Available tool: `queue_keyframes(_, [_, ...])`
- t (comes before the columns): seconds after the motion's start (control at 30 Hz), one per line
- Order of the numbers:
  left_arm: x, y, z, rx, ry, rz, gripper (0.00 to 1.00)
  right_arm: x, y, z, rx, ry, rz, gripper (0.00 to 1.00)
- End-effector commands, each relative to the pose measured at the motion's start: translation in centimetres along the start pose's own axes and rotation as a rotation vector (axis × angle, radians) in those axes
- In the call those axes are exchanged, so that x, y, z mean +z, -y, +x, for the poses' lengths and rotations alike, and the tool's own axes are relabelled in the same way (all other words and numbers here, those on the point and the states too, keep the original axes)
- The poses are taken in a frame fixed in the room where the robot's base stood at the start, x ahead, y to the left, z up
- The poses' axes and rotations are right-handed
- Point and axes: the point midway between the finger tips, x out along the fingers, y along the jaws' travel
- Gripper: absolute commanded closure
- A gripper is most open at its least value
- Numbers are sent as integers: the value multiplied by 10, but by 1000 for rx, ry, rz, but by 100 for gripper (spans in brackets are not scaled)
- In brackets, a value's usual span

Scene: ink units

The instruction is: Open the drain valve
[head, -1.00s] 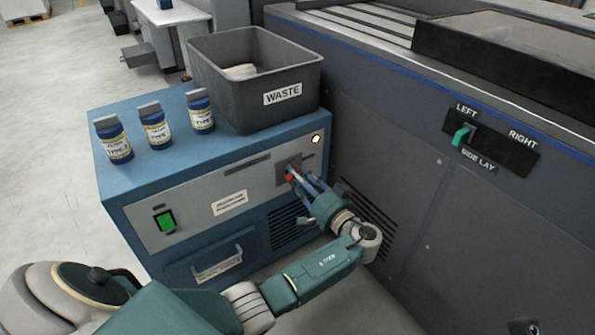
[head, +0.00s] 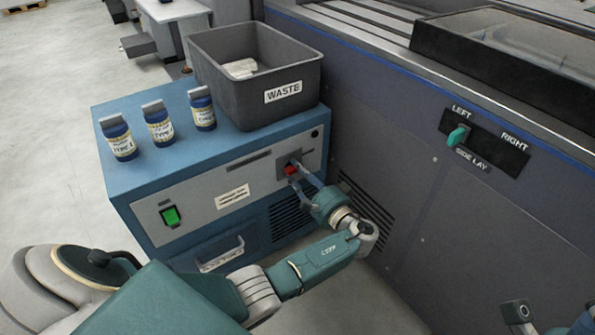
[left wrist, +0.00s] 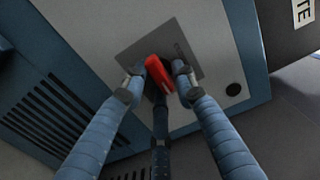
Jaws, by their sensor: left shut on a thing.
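The drain valve's red handle (head: 290,169) sits on a small grey plate on the front panel of the blue cabinet. It also shows in the left wrist view (left wrist: 160,72), slanted across the plate. My left gripper (head: 300,171) is at the handle. In the left wrist view its blue fingers (left wrist: 159,78) are shut on the handle, with fingertips on both sides of it. The plate's lettering is too small to read. Part of my right gripper (head: 520,312) shows at the lower right corner; most of it is cut off.
The press wall with a SIDE LAY switch (head: 457,137) stands close at right.

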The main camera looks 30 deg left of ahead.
Motion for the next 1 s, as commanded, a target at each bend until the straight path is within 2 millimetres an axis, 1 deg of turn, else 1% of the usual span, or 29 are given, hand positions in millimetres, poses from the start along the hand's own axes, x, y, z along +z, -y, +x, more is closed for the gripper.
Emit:
queue_keyframes(0.03, [-1, -5, -3, 11, -8, 9, 99, 1, 0, 0, 0, 3, 0, 60])
queue_keyframes(0.33, [-1, -6, -3, 12, -7, 10, 99, 1, 0, 0, 0, 4, -1, 60])
queue_keyframes(0.37, [-1, -6, -3, 12, -7, 10, 71, 1, 0, 0, 0, 4, -1, 60])
queue_keyframes(0.4, [-1, -6, -3, 12, -6, 10, 63, 1, 0, 0, 0, 4, -1, 60])
queue_keyframes(0.43, [0, -6, -3, 12, -6, 10, 60, 1, 0, 0, 0, 4, -1, 60])
queue_keyframes(0.67, [0, -3, -2, 6, -2, 6, 60, 1, 0, 0, -1, 3, 0, 60])
queue_keyframes(0.77, [0, -3, -5, 5, -2, 6, 60, 1, 0, 0, -1, 3, 1, 60])
queue_keyframes(0.87, [0, -3, -16, 6, -3, 5, 60, 1, 0, 0, -1, 3, 1, 60])
queue_keyframes(0.97, [-1, -3, -35, 8, -4, 5, 60, 1, 0, 0, -1, 3, 0, 60])
queue_keyframes(1.0, [-1, -4, -44, 9, -5, 5, 60, 1, 0, 0, -1, 3, 0, 60])
